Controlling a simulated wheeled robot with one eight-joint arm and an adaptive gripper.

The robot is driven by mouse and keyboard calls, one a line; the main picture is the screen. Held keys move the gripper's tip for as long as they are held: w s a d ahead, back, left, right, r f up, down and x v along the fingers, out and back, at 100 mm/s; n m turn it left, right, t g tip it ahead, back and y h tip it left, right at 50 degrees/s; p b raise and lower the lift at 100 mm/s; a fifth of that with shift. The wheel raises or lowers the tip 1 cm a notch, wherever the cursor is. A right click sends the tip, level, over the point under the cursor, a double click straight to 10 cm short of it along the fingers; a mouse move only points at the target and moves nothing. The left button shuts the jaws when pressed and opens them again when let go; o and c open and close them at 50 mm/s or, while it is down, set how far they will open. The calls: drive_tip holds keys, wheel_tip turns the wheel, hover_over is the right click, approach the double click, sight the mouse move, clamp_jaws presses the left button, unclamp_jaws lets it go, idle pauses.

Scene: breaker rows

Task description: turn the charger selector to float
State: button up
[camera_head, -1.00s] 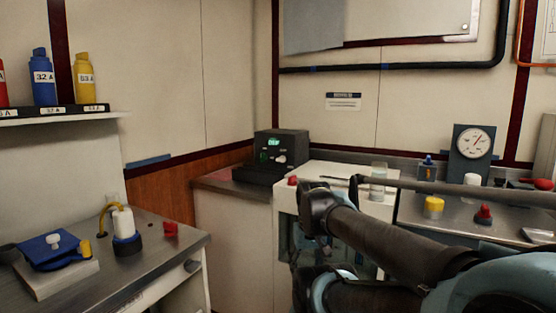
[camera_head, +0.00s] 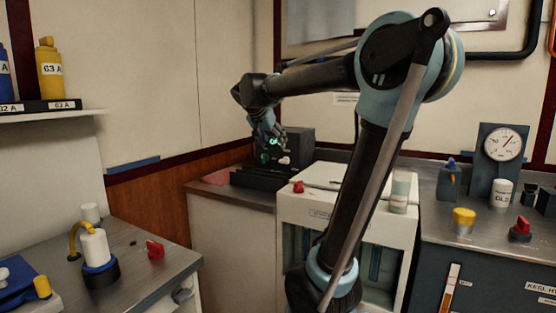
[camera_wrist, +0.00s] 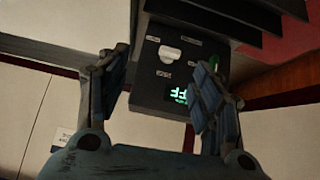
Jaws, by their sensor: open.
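The charger is a dark box (camera_head: 300,143) on the back counter, left of the white cabinet. In the wrist view its front panel (camera_wrist: 150,95) appears upside down, with a white selector knob (camera_wrist: 170,53) and small labels around it, too small to read. A lit green display (camera_wrist: 180,95) shows letters like "FF", partly cut by a finger. A green button or lamp (camera_wrist: 213,65) sits beside the knob. My gripper (camera_head: 270,128) is in front of the charger, open and empty. In the wrist view its fingers (camera_wrist: 164,60) stand either side of the knob, apparently not touching it.
A red knob (camera_head: 298,187) sits on the white cabinet (camera_head: 330,203). A gauge (camera_head: 502,145) stands on the right counter. A left bench holds a white bottle (camera_head: 95,245).

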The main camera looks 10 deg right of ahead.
drive_tip(key=w+a+r, duration=0.1)
drive_tip(key=w+r, duration=0.1)
drive_tip(key=w, duration=0.1)
approach(284, 160)
drive_tip(key=x, duration=0.8)
drive_tip(key=shift+w+a+f, duration=0.1)
drive_tip(key=shift+w, duration=0.15)
drive_tip(key=shift+c, duration=0.2)
drive_tip(key=c, duration=1)
